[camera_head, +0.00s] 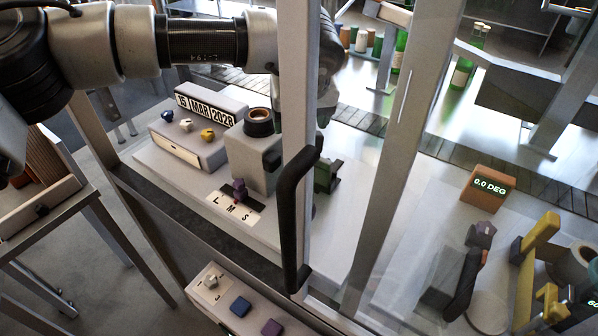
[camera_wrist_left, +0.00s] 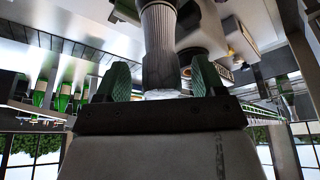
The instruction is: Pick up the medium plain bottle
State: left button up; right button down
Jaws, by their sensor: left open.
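Several green bottles stand at the back in the head view, including a pair with pale labels (camera_head: 468,60) and one by a post (camera_head: 400,48). I cannot tell which is the medium plain bottle. Green bottles (camera_wrist_left: 62,98) also show at the left of the left wrist view. My left gripper (camera_wrist_left: 160,80) is open, with its two green-padded fingers on either side of a grey ribbed cylinder (camera_wrist_left: 160,45). I cannot tell whether they touch it. In the head view the door frame partly hides this gripper. My right gripper is not in view.
A door frame with a dark handle (camera_head: 294,210) stands close in front. Behind it is a machine with an L M S selector (camera_head: 236,208) and a date display (camera_head: 205,108). An orange 0.0 DEG display (camera_head: 487,185) stands at the right. Buttons (camera_head: 240,306) line the front panel.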

pick_arm(q)
jog(key=shift+x, duration=1.2)
grip_shut()
jog(key=shift+r, duration=0.15)
